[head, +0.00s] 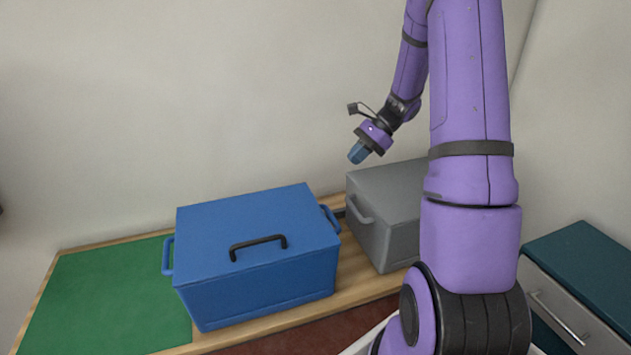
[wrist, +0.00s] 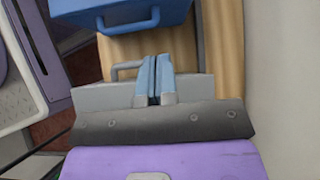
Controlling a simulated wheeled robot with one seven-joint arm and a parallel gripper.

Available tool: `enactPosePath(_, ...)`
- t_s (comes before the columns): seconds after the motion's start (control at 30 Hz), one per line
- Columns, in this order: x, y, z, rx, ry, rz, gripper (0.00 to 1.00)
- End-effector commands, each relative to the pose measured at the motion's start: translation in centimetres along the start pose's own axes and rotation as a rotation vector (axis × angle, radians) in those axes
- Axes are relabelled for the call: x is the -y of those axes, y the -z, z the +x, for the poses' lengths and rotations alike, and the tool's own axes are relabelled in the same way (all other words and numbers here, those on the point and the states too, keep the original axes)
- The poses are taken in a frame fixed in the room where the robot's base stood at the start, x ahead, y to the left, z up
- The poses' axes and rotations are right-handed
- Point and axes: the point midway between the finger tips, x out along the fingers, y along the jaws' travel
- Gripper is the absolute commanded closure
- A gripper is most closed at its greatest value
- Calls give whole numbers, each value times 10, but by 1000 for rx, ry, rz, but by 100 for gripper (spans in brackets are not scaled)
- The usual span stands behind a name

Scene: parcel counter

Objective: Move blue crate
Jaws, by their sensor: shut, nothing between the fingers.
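The blue crate (head: 255,249) stands on the wooden counter in the head view. It has a closed lid with a black handle (head: 258,244) on top and a blue handle at each side. In the wrist view one end of the blue crate (wrist: 130,12), with a side handle, shows at the top. My gripper (head: 356,153) is shut and empty, raised above and to the right of the blue crate, near the grey box. Its fingers (wrist: 155,78) are together in the wrist view and touch nothing that I can see.
A grey box (head: 378,232) with a side handle stands right of the blue crate on the counter (head: 351,270). A flat green area (head: 98,298) left of the crate is bare. A drawer cabinet with a dark teal top (head: 588,260) stands at the right. Walls rise behind.

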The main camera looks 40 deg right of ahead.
Motion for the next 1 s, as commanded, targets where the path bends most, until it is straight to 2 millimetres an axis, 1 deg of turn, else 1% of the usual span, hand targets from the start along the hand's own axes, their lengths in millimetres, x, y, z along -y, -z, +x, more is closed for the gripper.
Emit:
enactPosePath(0.03,1,10,2,12,5,31,100)
enactPosePath(0.13,4,20,3,26,16,66,100)
enactPosePath(0.27,5,23,8,32,18,78,100)
enactPosePath(0.37,5,22,19,34,16,79,100)
enactPosePath(0.47,5,22,35,33,14,79,100)
enactPosePath(0.8,6,20,99,32,14,78,100)
enactPosePath(0.87,6,19,108,32,14,77,100)
enactPosePath(0.9,7,12,111,31,17,74,100)
enactPosePath(1.0,8,2,120,31,16,74,100)
